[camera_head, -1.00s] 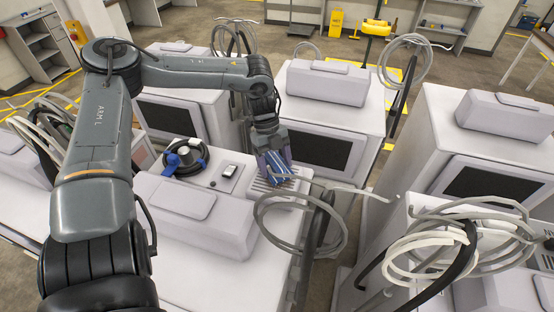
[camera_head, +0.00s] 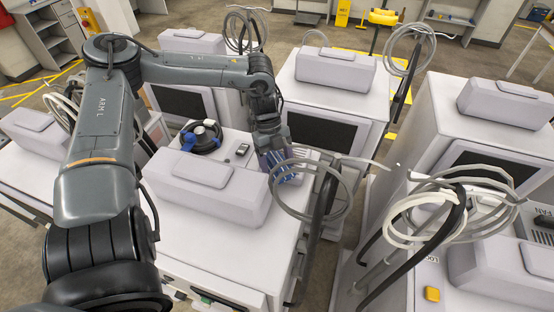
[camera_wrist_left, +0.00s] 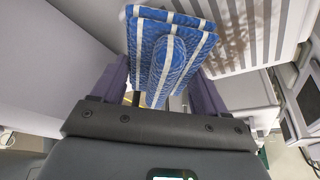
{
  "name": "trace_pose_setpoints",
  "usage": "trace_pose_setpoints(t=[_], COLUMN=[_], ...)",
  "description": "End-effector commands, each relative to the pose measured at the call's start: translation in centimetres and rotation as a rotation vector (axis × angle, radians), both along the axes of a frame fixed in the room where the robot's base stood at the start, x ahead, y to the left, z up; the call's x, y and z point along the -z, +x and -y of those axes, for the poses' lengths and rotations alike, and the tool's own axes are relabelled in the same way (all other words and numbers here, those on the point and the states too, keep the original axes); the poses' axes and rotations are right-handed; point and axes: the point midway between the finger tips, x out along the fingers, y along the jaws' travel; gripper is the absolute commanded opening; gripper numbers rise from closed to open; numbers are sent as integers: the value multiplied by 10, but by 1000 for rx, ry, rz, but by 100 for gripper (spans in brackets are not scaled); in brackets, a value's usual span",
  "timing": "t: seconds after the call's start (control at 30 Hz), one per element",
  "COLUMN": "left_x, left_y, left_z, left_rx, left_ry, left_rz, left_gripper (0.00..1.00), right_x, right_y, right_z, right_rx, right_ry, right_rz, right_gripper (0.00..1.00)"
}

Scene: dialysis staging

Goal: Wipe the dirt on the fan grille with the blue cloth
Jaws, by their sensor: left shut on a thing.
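My left gripper (camera_head: 275,165) is shut on the blue cloth (camera_wrist_left: 174,45), which is folded and has pale stripes. In the left wrist view the cloth sticks out beyond the two fingers (camera_wrist_left: 162,85). The fan grille (camera_wrist_left: 262,28) is a white slotted panel under and to the right of the cloth. Brown dirt (camera_wrist_left: 216,62) shows on the slots close to the cloth's right edge. The cloth hides part of the grille, and I cannot tell whether it touches. My right gripper is not in view.
A coiled grey hose (camera_head: 340,195) hangs close to the right of my left gripper. A black round item with blue parts (camera_head: 202,137) and a small device (camera_head: 242,150) sit on the machine top. A raised pale housing (camera_head: 210,185) stands in front.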

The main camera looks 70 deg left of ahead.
Motion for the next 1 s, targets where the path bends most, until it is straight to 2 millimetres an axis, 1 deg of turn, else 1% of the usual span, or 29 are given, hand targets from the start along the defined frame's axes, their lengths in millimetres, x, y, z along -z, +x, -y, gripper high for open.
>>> trace_pose_setpoints(t=[0.03, 0.6, 0.77, 1.0], left_x=[-17, -67, -75, -75], left_y=[1, -1, -1, -2], left_z=[-1, -2, -2, -2], left_rx=[-1, -5, -6, -6], left_ry=[1, 1, 0, 1], left_rz=[5, 1, 1, 1], left_gripper=[49, 49, 49, 49], right_x=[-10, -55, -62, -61], right_y=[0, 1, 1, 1], right_z=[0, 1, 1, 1], right_rx=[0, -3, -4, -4], right_ry=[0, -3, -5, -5], right_rz=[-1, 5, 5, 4], right_gripper=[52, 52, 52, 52])
